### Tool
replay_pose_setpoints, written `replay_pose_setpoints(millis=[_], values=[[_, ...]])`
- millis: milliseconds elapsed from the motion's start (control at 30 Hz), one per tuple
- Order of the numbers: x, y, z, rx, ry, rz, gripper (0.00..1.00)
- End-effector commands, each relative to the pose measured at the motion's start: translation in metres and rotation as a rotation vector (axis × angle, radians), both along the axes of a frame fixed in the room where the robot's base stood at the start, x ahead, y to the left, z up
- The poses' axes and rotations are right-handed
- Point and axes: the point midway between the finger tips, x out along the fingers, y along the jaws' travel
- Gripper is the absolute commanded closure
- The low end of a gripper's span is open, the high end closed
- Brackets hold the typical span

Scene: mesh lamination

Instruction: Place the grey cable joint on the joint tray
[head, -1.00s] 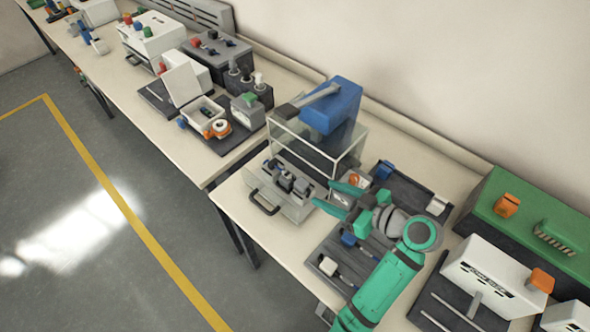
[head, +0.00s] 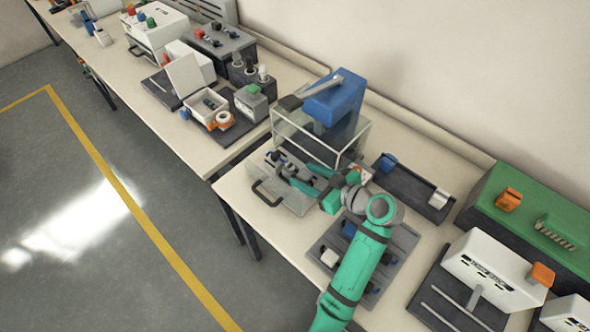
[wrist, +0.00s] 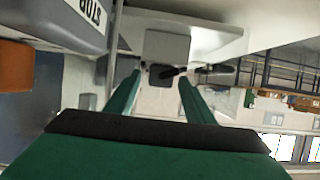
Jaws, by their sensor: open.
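My gripper (head: 302,178) is open and reaches over the clear-walled drawer (head: 258,205) below the blue press. Several small grey and dark parts (head: 277,160) sit in the drawer, partly hidden by my fingers. The grey cable joint appears to be among them, but I cannot single it out. In the wrist view, my open fingers (wrist: 159,77) have a light grey block (wrist: 167,46) with a dark end ahead of their tips. I cannot tell if they touch it. A dark tray (head: 398,240) with blue, white and black parts lies beneath my arm; it may be the joint tray.
The blue press (head: 335,103) with its clear guard stands behind the drawer. A dark tray (head: 415,192) with a blue and a white part lies to its right. White and green machines (head: 495,265) fill the right end. The floor (head: 130,270) in front is clear.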

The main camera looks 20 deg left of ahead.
Motion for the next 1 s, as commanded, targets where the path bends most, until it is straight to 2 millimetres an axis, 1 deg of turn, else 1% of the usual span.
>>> replay_pose_setpoints(millis=[100,167,200,300,333,367,567,733,833,933,967,1000], values=[[0.000,0.000,0.000,0.000,0.000,0.000,0.52],[0.000,0.000,0.000,0.000,0.000,0.000,0.66],[0.000,0.000,0.000,0.000,0.000,0.000,0.75],[0.000,0.000,0.000,0.000,0.000,0.000,0.98],[0.000,-0.001,0.000,0.000,0.000,0.000,0.98],[0.000,-0.001,0.000,0.000,0.000,0.000,1.00],[0.000,-0.001,0.001,0.000,0.000,0.000,1.00],[0.000,-0.001,0.007,0.000,-0.002,0.000,1.00],[0.000,-0.001,0.016,0.000,-0.003,0.000,1.00],[0.001,-0.001,0.031,-0.001,-0.005,0.000,1.00],[-0.001,-0.001,0.035,-0.001,-0.005,0.000,1.00],[-0.008,-0.003,0.041,-0.001,-0.005,-0.001,1.00]])
